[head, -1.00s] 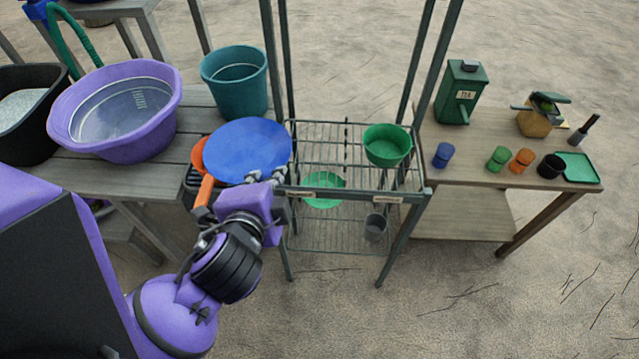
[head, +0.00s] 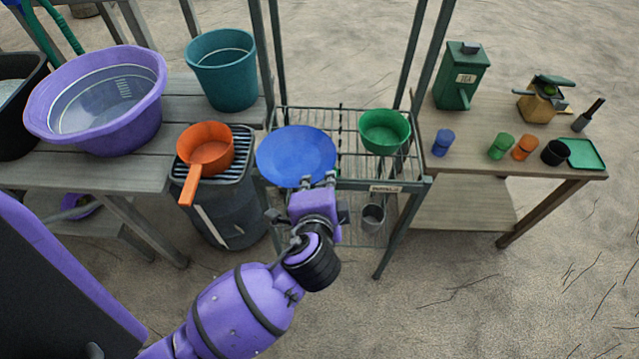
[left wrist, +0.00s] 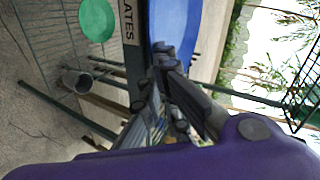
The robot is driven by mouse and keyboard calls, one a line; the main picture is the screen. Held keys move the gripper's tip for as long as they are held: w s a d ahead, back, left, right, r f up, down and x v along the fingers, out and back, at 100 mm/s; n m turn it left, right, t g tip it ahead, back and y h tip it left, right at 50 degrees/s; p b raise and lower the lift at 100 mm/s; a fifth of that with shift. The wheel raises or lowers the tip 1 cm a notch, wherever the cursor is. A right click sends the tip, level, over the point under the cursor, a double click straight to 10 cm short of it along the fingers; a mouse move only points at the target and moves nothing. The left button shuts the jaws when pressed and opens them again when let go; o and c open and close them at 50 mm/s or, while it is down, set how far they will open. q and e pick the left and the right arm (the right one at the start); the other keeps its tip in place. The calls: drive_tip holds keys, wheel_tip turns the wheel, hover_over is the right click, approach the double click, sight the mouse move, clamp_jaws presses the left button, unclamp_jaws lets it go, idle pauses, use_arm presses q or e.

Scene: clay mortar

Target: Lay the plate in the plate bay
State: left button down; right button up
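The blue plate (head: 296,155) is over the left part of the wire rack's upper shelf, the side towards the wooden bench. My left gripper (head: 318,181) is shut on the plate's near rim; the plate also shows in the left wrist view (left wrist: 174,22). A rack label (left wrist: 129,22) ending in "LATES" shows there beside the plate, so the plate bay (head: 346,164) lies at this edge. The plate covers most of the left bay. I cannot tell whether it touches the wires. My right gripper is not in view.
A green bowl (head: 384,131) sits in the shelf's right part. Rack posts (head: 424,60) rise at the corners. An orange saucepan (head: 206,148) is left of the plate. A grey cup (head: 372,217) is on the lower shelf. A table with cups (head: 500,147) stands right.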

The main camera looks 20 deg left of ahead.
use_arm(q)
drive_tip(key=shift+f, duration=0.3)
drive_tip(key=shift+f, duration=0.2)
drive_tip(key=c, duration=2)
unclamp_jaws()
drive_tip(key=shift+r, duration=0.15)
